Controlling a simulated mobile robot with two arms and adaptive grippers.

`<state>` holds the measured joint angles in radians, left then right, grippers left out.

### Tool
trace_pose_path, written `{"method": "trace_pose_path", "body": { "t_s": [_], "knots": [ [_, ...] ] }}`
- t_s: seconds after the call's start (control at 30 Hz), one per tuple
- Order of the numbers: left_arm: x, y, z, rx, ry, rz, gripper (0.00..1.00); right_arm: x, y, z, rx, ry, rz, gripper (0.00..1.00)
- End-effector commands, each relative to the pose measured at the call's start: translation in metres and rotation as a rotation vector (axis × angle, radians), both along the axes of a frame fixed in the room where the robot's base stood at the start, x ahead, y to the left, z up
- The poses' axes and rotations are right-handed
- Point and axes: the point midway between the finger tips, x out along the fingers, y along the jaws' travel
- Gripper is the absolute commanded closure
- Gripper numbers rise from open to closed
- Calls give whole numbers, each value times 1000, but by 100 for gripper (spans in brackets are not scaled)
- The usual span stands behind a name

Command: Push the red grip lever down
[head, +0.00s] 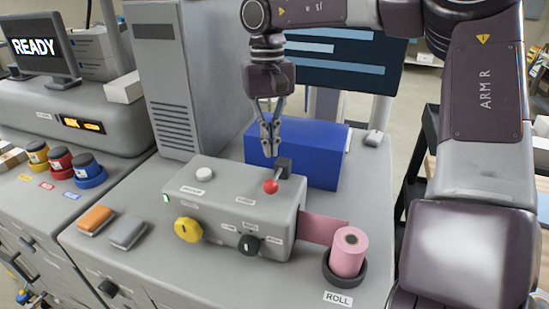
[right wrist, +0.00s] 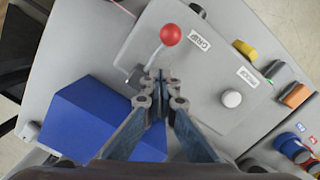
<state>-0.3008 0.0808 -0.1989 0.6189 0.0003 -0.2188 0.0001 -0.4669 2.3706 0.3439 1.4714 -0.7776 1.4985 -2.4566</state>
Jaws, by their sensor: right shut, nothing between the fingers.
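The red grip lever is a thin rod with a red ball knob (head: 270,186) on top of the grey laminator box (head: 215,190). In the right wrist view the red knob (right wrist: 170,34) sits beyond the fingertips, near a label reading GRIP. My right gripper (head: 270,150) points down just behind the lever, above the box's back edge. Its fingers are shut with nothing between them, and they also show in the right wrist view (right wrist: 160,80). A gap shows between the fingertips and the red knob; whether they touch the lever's rod I cannot tell. My left gripper is not in view.
A blue block (head: 318,155) stands right behind the box. A pink roll (head: 349,250) stands in a dark holder at the right. The box also bears a white button (head: 204,174), a yellow knob (head: 188,230) and a black knob (head: 249,245). Free bench lies in front.

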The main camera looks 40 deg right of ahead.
Motion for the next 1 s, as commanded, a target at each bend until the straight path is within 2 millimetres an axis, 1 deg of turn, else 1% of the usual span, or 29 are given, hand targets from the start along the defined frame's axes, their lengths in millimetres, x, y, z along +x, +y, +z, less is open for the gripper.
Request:
{"method": "trace_pose_path", "body": {
  "t_s": [0.3,0.4,0.5,0.6,0.7,1.0],
  "knots": [
    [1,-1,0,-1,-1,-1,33,8,-4,65,-1,-4,-2,100],
    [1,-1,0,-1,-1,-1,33,9,-5,84,0,-2,-1,100],
    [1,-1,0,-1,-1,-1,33,11,-6,97,-1,-2,-2,100],
    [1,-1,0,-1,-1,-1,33,11,-6,105,0,0,-1,100],
    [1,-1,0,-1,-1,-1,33,11,-6,108,0,0,1,100],
    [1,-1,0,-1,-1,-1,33,11,-6,109,1,1,1,100]
  ]
}}
